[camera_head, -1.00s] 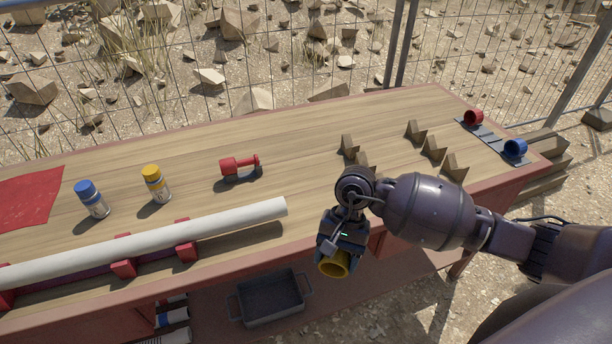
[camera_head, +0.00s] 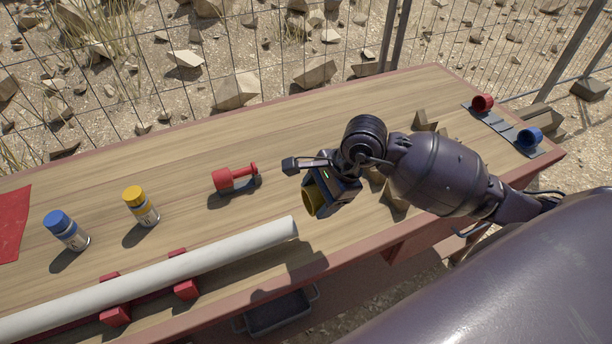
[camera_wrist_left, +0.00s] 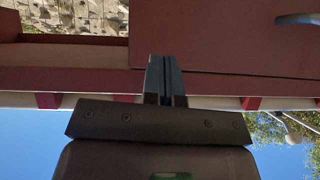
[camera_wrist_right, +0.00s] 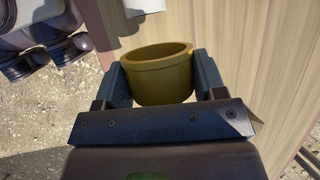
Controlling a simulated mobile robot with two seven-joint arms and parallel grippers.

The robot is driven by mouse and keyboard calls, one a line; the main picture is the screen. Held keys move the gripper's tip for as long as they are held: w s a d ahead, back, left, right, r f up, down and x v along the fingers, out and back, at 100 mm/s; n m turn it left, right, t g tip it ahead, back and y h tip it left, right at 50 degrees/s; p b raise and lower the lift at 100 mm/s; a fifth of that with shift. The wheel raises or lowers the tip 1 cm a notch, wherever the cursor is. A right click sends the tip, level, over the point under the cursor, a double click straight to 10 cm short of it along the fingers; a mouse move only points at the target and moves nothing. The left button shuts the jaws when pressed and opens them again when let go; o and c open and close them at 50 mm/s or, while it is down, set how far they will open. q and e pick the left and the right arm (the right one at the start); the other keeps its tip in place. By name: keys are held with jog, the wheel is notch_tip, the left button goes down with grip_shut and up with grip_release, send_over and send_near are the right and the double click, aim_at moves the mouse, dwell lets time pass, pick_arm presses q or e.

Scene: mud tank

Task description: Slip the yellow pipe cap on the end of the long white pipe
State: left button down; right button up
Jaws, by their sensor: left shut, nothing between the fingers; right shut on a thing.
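The long white pipe (camera_head: 160,278) lies along the table's front edge on red supports, its bare right end near the middle of the head view. My right gripper (camera_head: 312,194) is shut on the yellow pipe cap (camera_head: 311,198), above the table and a little beyond and right of the pipe's end, apart from it. In the right wrist view the cap (camera_wrist_right: 158,76) sits between both fingers, its open rim showing. My left gripper (camera_wrist_left: 165,80) shows only in the left wrist view, its fingers together and empty in front of the table's red side.
Red (camera_head: 482,102) and blue (camera_head: 530,137) caps sit on a grey strip at right. Wooden blocks are partly hidden behind my right arm.

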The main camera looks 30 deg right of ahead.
jog(key=shift+w, duration=0.2)
jog(key=shift+s+f, duration=0.2)
jog(key=shift+f, duration=0.2)
jog(key=shift+a+f+b, duration=0.1)
jog(key=shift+f+b, duration=0.2)
jog(key=shift+b, duration=0.1)
jog(key=shift+f, duration=0.35)
jog(key=shift+a+f+b, duration=0.2)
jog(key=shift+f+b, duration=0.55)
jog(key=shift+f, duration=0.6)
jog(key=shift+b+x, duration=0.8)
jog(key=shift+x, duration=0.35)
pick_arm(q)
jog(key=f, duration=0.3)
jog(key=shift+s+f, duration=0.2)
jog(key=shift+f, duration=0.05)
pick_arm(e)
jog(key=shift+s, duration=0.2)
